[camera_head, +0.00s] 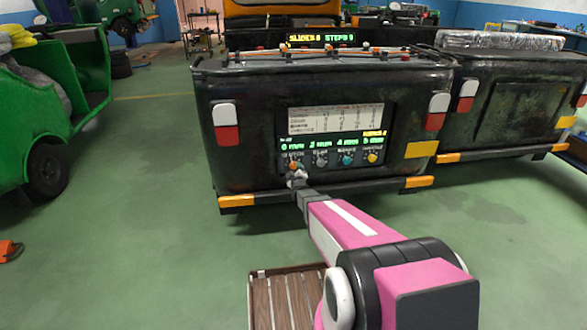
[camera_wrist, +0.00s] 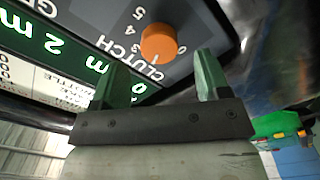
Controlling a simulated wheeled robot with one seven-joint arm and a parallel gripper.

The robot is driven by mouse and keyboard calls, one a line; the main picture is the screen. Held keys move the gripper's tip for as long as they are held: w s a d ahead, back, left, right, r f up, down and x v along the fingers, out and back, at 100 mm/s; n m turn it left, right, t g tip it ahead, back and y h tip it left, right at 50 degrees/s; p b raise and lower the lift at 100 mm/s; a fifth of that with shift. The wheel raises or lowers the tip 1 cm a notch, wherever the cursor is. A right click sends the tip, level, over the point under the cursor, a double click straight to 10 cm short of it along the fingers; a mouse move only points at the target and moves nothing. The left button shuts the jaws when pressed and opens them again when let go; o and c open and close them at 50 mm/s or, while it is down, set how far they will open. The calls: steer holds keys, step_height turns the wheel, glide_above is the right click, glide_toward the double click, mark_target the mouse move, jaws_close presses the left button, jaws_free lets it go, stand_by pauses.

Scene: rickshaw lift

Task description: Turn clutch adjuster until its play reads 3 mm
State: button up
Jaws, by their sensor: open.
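The clutch adjuster is an orange knob (camera_wrist: 159,43) on a dark panel, with "CLUTCH" and a number scale printed around it.
Grey (camera_head: 321,160), teal (camera_head: 347,158) and yellow (camera_head: 372,156) knobs stand to the right, close by. The bumper (camera_head: 330,192) runs just below the panel. A lit sign (camera_head: 320,38) hangs above. A slatted wooden surface (camera_head: 285,302) lies near my arm.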

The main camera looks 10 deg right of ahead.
mark_target(293, 166)
steer(key=w, duration=0.3)
steer(key=shift+w, duration=0.35)
steer(key=c, duration=0.9)
